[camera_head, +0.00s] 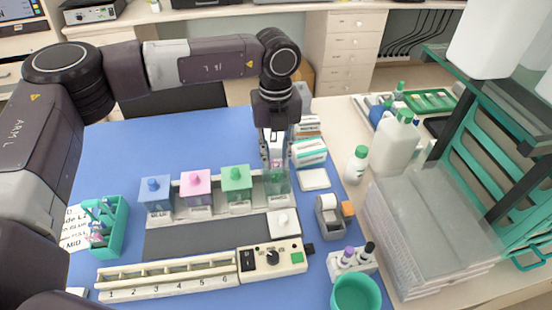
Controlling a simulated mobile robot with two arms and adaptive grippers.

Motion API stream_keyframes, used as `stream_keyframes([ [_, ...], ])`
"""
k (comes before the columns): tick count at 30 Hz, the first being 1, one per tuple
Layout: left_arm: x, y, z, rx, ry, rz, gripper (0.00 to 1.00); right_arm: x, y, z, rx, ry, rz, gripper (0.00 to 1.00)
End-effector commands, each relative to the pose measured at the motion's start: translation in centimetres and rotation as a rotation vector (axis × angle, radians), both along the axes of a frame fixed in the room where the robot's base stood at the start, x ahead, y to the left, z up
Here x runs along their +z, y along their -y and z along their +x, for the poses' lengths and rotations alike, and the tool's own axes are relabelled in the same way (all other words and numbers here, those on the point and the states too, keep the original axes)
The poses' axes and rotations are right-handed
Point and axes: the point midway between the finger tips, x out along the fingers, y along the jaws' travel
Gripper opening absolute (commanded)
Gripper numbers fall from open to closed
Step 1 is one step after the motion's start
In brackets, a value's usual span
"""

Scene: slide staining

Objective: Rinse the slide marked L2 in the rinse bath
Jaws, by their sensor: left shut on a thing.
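My left gripper (275,162) points down over the clear bath (278,187) at the right end of the row of staining baths. It is shut on a slide, which is mostly hidden by the fingers and the bath; its mark cannot be read. I cannot tell how deep the slide sits in the bath. The other baths have lids: blue (157,197), pink (196,190) and green (236,185). A white lid with a knob (283,223) lies in front of the clear bath. My right gripper is not in view.
A teal slide carrier (106,228) stands at the left. A numbered rack (168,278) and a control box (272,259) lie in front. Boxes (309,152), a tape dispenser (329,217), small bottles (350,260) and a teal cup (356,292) are at the right. The blue mat behind the baths is clear.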

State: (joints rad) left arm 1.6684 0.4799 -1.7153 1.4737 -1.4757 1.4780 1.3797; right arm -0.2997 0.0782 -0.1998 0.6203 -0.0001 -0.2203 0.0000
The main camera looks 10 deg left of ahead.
Motion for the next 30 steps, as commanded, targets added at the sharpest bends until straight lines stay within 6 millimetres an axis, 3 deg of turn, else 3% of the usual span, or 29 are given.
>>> stream_keyframes([
  [16, 6.8, 0.0, 0.0, 0.0, 0.0, 0.0, 0.0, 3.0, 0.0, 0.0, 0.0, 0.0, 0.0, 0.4],
  [30, 7.4, 0.0, 0.0, 0.0, -0.001, 0.0, 0.0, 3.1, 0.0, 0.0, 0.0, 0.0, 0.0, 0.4],
])
